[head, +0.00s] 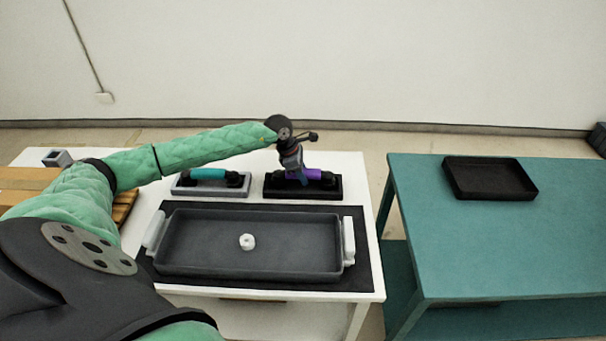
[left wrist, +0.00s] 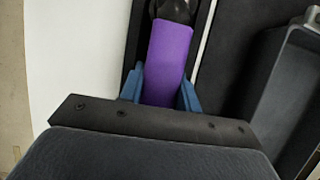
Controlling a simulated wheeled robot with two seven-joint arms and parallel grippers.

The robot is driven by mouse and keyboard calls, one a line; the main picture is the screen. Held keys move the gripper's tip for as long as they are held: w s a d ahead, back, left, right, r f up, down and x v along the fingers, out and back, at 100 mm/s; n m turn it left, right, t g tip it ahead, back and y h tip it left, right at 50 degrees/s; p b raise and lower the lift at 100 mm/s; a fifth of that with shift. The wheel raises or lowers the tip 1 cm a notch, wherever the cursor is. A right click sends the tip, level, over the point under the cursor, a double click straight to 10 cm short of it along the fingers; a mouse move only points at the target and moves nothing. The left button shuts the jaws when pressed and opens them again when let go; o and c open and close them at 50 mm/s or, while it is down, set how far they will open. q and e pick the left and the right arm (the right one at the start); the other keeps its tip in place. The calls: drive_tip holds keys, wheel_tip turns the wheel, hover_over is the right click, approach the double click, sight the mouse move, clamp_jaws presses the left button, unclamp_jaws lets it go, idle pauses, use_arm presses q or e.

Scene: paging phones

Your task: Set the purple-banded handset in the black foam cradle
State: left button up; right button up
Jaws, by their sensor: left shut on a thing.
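The purple-banded handset (head: 312,174) is at the black foam cradle (head: 330,193) at the back right of the white table. It lies lengthwise along the cradle; whether it is fully seated I cannot tell. My left gripper (head: 294,174) comes down on it from above and is shut on its purple band. In the left wrist view the purple band (left wrist: 168,60) runs between the two blue fingers (left wrist: 160,92), with a dark end of the handset beyond. The near end is hidden by the gripper body. My right gripper is not in view.
A grey cradle (head: 212,190) with a teal-banded handset (head: 208,174) stands just left. A large grey tray (head: 200,262) with a small white piece (head: 247,242) lies in front on a dark mat. A teal table (head: 480,240) with a black tray (head: 490,193) stands right.

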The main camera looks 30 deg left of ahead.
use_arm(q)
drive_tip(key=shift+f+b, duration=0.4)
drive_tip(key=shift+f, duration=0.1)
drive_tip(key=o, duration=0.9)
drive_tip(key=shift+c, duration=0.2)
drive_tip(key=shift+p+v, duration=0.75)
drive_tip(key=shift+v, duration=4.75)
